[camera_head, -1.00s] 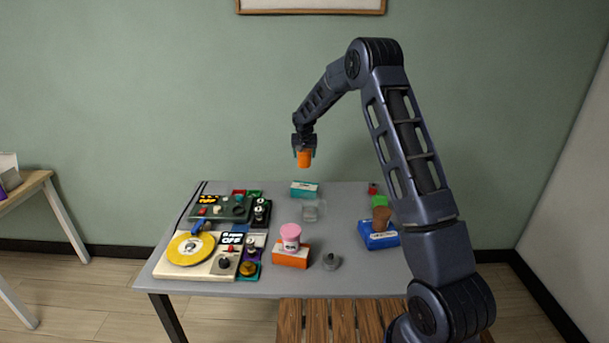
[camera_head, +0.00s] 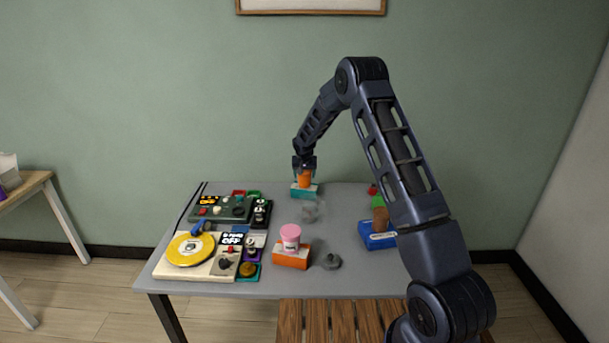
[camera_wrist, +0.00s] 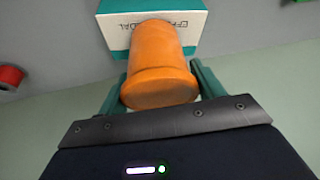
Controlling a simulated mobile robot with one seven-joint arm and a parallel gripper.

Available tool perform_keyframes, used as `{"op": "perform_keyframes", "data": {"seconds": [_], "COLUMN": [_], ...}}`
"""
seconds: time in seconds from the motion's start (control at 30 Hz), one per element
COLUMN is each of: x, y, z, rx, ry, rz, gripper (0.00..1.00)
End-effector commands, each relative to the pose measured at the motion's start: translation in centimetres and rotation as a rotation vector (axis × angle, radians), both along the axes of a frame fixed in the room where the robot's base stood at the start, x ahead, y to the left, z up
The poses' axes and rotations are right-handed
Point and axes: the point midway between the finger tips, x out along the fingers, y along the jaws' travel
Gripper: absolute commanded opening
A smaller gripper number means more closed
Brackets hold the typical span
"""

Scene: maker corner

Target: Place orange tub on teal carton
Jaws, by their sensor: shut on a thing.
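The orange tub (camera_head: 305,179) is between the fingers of my gripper (camera_head: 304,172), which is shut on it. It is at the teal carton (camera_head: 304,192) near the back edge of the table. In the wrist view the orange tub (camera_wrist: 160,62) lies between the two teal fingers (camera_wrist: 160,88), with the teal and white carton (camera_wrist: 120,28) right behind it. The tub's base overlaps the carton's face in that view. I cannot tell whether the tub touches the carton's top.
A pink tub (camera_head: 290,234) stands on an orange box (camera_head: 291,256), and a brown cup (camera_head: 381,218) stands on a blue box (camera_head: 378,239). Panels with knobs and a yellow disc (camera_head: 190,249) fill the table's left.

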Motion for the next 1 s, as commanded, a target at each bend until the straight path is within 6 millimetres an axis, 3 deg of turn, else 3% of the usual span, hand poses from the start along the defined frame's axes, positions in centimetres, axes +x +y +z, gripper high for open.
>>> {"op": "perform_keyframes", "data": {"seconds": [0.27, 0.3, 0.4, 0.77, 1.0], "x": [0.0, 0.0, 0.0, -0.1, -1.4], "y": [0.0, 0.0, 0.0, 0.0, 0.0], "z": [-0.2, -0.2, -0.2, 0.3, 3.6], "rx": [0.0, 0.0, 0.0, 0.0, 0.001], "ry": [-0.001, 0.0, 0.0, 0.0, -0.002], "rz": [0.0, 0.0, 0.0, 0.0, 0.0], "gripper": [0.28, 0.75, 0.89, 0.89, 0.89]}}
